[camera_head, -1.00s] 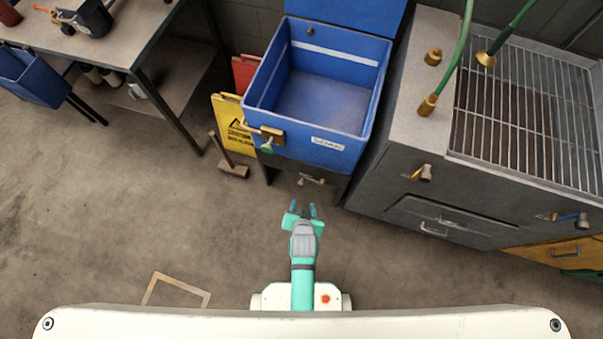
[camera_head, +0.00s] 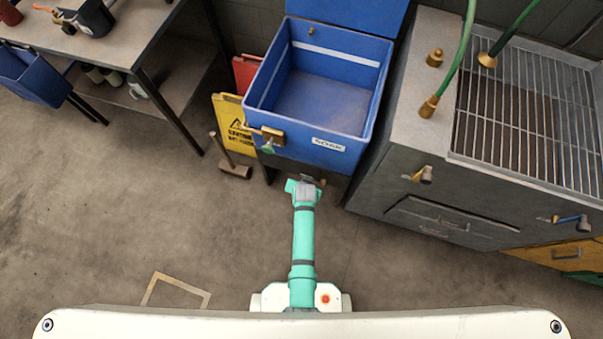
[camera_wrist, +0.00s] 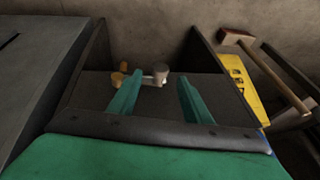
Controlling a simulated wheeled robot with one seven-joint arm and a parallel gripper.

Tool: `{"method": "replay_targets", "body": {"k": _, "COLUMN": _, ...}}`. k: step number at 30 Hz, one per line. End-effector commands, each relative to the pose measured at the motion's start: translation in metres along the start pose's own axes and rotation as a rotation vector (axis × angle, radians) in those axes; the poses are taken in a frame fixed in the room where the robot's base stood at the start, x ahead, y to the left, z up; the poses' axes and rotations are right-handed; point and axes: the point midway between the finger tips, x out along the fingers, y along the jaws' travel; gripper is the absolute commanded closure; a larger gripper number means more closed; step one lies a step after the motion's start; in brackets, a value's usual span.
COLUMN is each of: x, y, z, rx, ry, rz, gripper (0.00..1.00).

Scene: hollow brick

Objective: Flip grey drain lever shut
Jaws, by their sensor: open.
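The grey drain lever (camera_wrist: 160,70) shows in the wrist view with its brass valve body (camera_wrist: 120,78), under the front of the blue tub marked SOAK (camera_head: 330,144). The lever's grey end lies beyond and roughly between my fingertips; I cannot tell if they touch it. My gripper (camera_wrist: 160,78) is open, with two teal fingers spread apart. In the head view my gripper (camera_head: 305,180) is just below the tub's front edge and hides most of the lever.
A grey sink cabinet (camera_head: 385,195) with other valves stands close on the right.

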Motion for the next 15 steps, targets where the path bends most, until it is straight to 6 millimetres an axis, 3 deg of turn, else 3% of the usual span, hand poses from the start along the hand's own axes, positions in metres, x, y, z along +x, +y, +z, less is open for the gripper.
{"method": "replay_targets", "body": {"k": 6, "x": 0.030, "y": 0.001, "z": -0.001, "rx": 0.003, "ry": 0.001, "rz": 0.001, "gripper": 0.55}}
{"method": "replay_targets", "body": {"k": 15, "x": 0.048, "y": 0.001, "z": 0.000, "rx": 0.001, "ry": 0.001, "rz": 0.000, "gripper": 0.55}}
